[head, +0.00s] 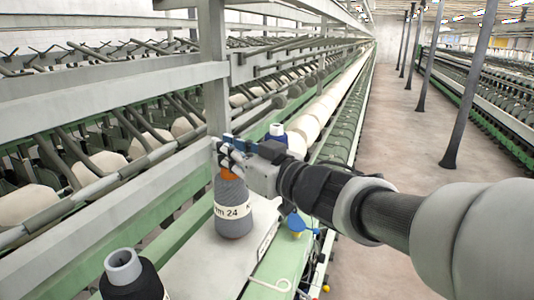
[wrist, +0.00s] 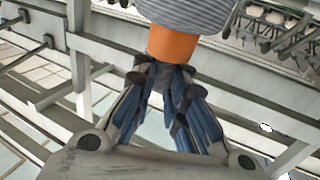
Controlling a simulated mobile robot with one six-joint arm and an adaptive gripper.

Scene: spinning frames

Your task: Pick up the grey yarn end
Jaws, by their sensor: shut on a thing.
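A grey yarn cone (head: 233,192) with an orange top (head: 229,174) and a white label reading "m 24" stands upright on the pale machine shelf. My gripper (head: 226,150) is right above its top. In the wrist view the orange top (wrist: 172,44) and the grey windings (wrist: 190,14) lie just beyond my fingertips (wrist: 163,76). My fingers are closed together on a small grey piece at the tip of the cone, the grey yarn end (wrist: 162,72). Most of it is hidden between the fingers.
A black yarn cone (head: 133,277) with a grey tube stands nearer on the same shelf. The aisle floor (head: 400,150) at right is clear apart from posts.

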